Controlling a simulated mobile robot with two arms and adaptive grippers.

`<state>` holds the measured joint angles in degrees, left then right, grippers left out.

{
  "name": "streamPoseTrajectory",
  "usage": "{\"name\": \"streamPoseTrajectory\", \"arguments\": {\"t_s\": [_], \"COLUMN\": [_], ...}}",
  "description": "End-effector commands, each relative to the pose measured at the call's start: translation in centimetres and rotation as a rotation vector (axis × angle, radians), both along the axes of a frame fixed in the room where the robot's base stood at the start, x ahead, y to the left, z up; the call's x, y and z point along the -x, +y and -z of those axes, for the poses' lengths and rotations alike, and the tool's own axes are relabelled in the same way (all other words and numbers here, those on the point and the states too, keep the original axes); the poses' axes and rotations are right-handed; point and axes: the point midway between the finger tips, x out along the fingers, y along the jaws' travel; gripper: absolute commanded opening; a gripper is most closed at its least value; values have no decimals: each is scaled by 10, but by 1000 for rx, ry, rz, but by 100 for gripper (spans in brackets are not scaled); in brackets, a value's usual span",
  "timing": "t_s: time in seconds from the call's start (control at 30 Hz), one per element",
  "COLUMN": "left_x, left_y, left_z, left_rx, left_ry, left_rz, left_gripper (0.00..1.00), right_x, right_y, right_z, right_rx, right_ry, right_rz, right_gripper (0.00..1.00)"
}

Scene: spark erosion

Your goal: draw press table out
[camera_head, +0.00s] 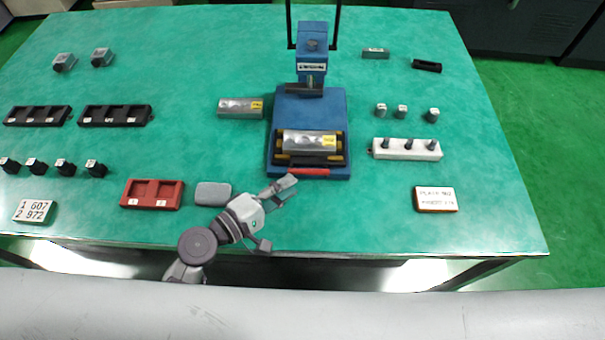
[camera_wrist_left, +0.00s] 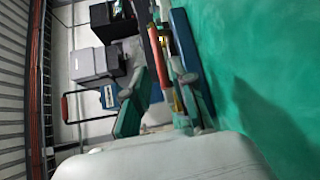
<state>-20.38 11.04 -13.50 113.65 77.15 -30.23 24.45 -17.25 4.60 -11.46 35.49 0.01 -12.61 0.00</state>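The blue press (camera_head: 312,104) stands at the back middle of the green table. Its dark press table (camera_head: 282,161) sits low at the front of the blue base, carrying a silver block (camera_head: 309,142) with a yellow label. A red handle bar (camera_head: 309,172) runs along its front edge; a red bar also shows beyond the fingers in the left wrist view (camera_wrist_left: 157,55). My left gripper (camera_head: 279,212) is open and empty, in front and to the left of the handle. Its upper finger is close to the handle's left end; contact cannot be told. My right gripper is out of view.
A grey pad (camera_head: 213,194) lies just left of my left gripper, with a red tray (camera_head: 152,204) beyond it. Another silver block (camera_head: 240,107) lies left of the press. A white holder (camera_head: 406,154) and sign (camera_head: 435,209) are right. The table between press and sign is clear.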

Motion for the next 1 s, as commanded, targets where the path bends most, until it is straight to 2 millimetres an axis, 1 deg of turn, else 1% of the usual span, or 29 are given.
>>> {"name": "streamPoseTrajectory", "arguments": {"t_s": [0.03, 0.1, 0.3, 1.0], "left_x": [8, 16, 30, 31], "left_y": [8, 16, 30, 32], "left_z": [0, -2, -6, -6], "left_rx": [-3, -3, -1, -1], "left_ry": [3, 3, 1, 1], "left_rz": [1, 1, 0, 0], "left_gripper": [25, 25, 25, 25], "right_x": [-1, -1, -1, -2], "right_y": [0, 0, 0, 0], "right_z": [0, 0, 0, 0], "right_rx": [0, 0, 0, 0], "right_ry": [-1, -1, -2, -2], "right_rz": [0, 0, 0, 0], "right_gripper": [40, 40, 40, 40]}}
